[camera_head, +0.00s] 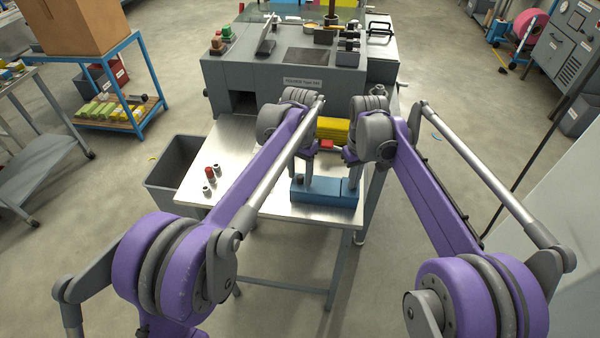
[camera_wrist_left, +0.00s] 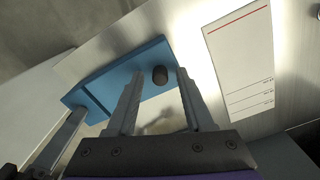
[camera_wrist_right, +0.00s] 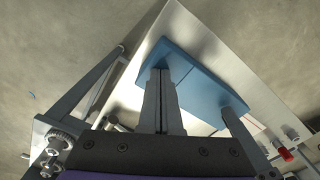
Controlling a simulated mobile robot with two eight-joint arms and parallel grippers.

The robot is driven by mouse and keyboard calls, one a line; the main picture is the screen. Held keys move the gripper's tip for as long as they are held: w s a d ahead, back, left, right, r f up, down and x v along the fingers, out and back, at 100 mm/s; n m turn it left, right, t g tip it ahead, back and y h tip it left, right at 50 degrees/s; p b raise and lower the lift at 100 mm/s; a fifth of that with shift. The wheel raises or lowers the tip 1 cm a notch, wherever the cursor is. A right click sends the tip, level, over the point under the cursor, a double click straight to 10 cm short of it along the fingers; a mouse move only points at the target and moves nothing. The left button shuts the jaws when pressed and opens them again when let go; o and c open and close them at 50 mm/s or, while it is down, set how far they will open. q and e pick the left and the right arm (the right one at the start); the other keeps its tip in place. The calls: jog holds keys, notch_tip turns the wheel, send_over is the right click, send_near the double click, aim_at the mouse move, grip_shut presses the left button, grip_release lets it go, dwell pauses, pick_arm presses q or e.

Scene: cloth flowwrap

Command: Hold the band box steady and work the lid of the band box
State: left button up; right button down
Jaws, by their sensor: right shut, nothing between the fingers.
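The band box (camera_head: 316,190) is a long blue box lying near the front edge of the metal table. A seam marks off a shorter section at its right end, seemingly the lid (camera_head: 350,187). My left gripper (camera_head: 303,183) is at the box's left part; its fingers stand apart in the left wrist view (camera_wrist_left: 160,74), with a dark round knob (camera_wrist_left: 160,76) between the tips but touching neither. Whether a finger touches the box is unclear. My right gripper (camera_wrist_right: 160,70) is shut and empty, its tips over the blue box (camera_wrist_right: 205,88) in the right wrist view.
A white sheet with a red line (camera_wrist_left: 240,60) lies beside the box. Small red and grey pieces (camera_head: 209,174) stand at the table's left. Yellow packs (camera_head: 333,128) lie behind my grippers, before the grey machine (camera_head: 290,80). A dark bin (camera_head: 172,168) stands left.

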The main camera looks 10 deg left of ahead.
pick_arm(q)
grip_shut()
dwell(1.2)
